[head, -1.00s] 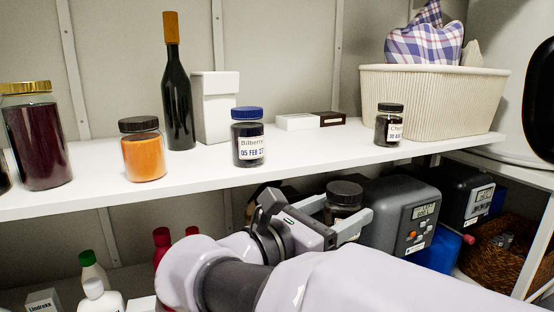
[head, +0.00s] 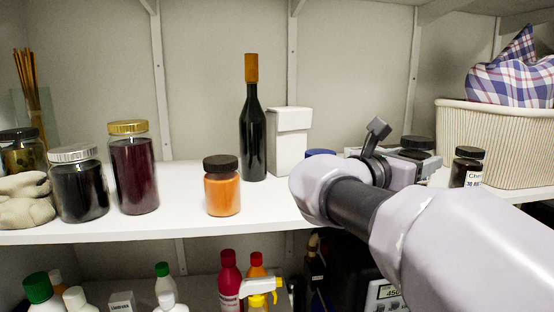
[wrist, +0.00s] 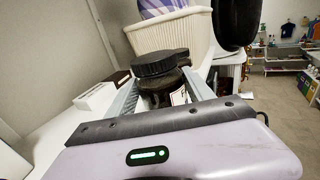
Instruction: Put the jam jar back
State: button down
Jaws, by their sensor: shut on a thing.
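The jam jar with a black lid (head: 417,142) is held in my gripper (head: 412,155) at about the height of the upper shelf (head: 275,212). In the wrist view, its wide dark lid (wrist: 160,64) sits between my two grey fingers (wrist: 165,85), which are shut on the jar. Its lower body is mostly hidden, and I cannot tell whether it touches the shelf. The blue-lidded jar (head: 320,153) is mostly hidden behind my arm.
An orange jar (head: 222,190), a dark bottle (head: 253,130) and a white canister (head: 289,140) stand left of my arm. Further left are a dark red jar (head: 133,172) and a silver-lidded jar (head: 80,187). A ribbed basket (head: 500,145) stands at the right.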

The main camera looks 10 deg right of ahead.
jog(key=shift+w+d, duration=0.25)
jog(key=shift+w, duration=0.25)
jog(key=shift+w+d, duration=0.2)
jog(key=shift+w, duration=0.25)
notch_tip(320, 180, down, 3)
jog(key=shift+w+f+p, duration=0.1)
jog(key=shift+p, duration=0.35)
jog(key=shift+f, duration=0.25)
jog(key=shift+c, duration=1.9)
grip_release()
jog(key=shift+f, duration=0.15)
